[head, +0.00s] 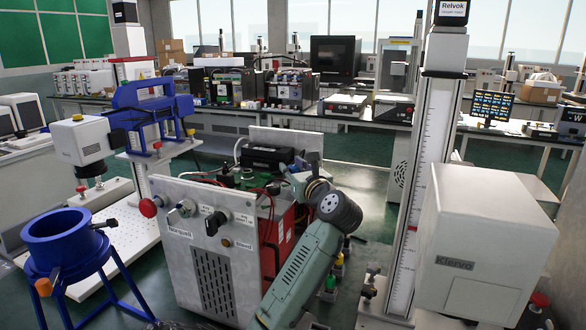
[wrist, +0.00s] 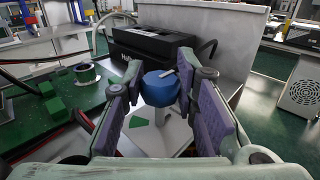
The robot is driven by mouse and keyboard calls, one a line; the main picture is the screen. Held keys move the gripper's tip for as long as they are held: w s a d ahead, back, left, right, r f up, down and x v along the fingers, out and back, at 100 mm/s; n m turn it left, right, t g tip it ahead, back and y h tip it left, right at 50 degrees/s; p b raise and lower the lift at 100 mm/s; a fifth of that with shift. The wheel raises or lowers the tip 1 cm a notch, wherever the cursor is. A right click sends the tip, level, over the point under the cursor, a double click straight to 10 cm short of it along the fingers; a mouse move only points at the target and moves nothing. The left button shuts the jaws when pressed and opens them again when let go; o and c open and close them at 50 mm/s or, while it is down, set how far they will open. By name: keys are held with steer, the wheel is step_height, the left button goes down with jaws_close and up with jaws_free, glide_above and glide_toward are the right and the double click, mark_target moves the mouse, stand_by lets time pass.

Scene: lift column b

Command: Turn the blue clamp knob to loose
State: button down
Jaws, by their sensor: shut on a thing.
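In the wrist view a round blue clamp knob (wrist: 160,90) stands on a pale post above a white plate (wrist: 182,138). A light pointer bar on its top angles toward the upper right. A green patch (wrist: 137,123) marks the plate to the left of the post. My gripper (wrist: 161,82) has its purple-padded fingers on both sides of the knob and is shut on it. In the head view my gripper (head: 303,184) is over the back of the metal cabinet. I cannot make out the knob there.
A black device (wrist: 148,50) stands just behind the knob, before a grey upright panel (wrist: 215,50). A green board with a spool (wrist: 87,75) and cables lies to the left. In the head view, a white-headed lift column (head: 480,240) stands right of my arm.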

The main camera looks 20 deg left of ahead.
mark_target(295, 170)
steer(key=c, duration=1.2)
jaws_free()
steer(key=shift+c, duration=0.2)
steer(key=v, duration=0.7)
steer(key=shift+s+d, duration=0.15)
steer(key=shift+s, duration=0.05)
